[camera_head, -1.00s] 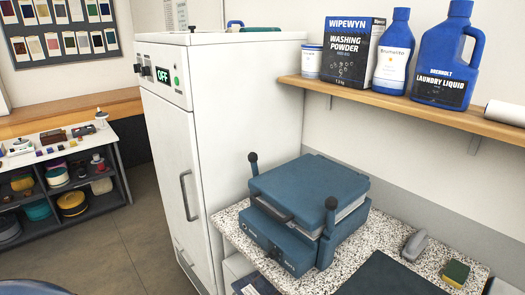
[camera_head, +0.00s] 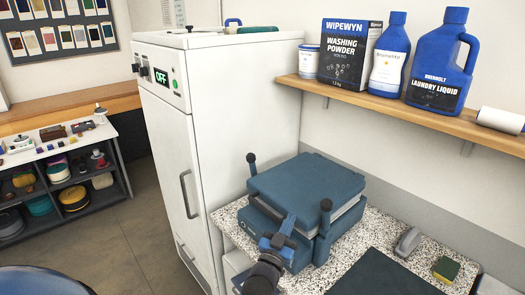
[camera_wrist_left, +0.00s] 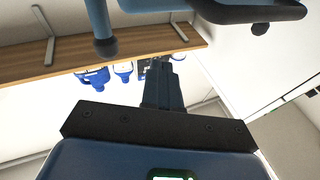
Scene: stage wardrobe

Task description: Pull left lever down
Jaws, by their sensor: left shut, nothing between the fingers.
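A blue press (camera_head: 305,187) with a closed lid sits on the speckled counter. Its left lever (camera_head: 252,168) stands upright with a dark round knob at the far left corner. Its right lever (camera_head: 325,218) also stands upright. My left gripper (camera_head: 289,220) is shut and empty, in front of the press and between the two levers, apart from the left lever. In the left wrist view the picture is upside down; my shut fingers (camera_wrist_left: 163,85) point toward the shelf. The left lever's knob (camera_wrist_left: 260,28) shows at upper right and the right lever's knob (camera_wrist_left: 105,47) at upper left. My right gripper is out of view.
A white cabinet (camera_head: 205,110) stands left of the press. A wooden shelf (camera_head: 420,115) with washing powder (camera_head: 347,55) and blue bottles hangs above the counter. A grey iron-like object (camera_head: 408,242), a sponge (camera_head: 446,268) and a dark mat (camera_head: 390,275) lie right of the press.

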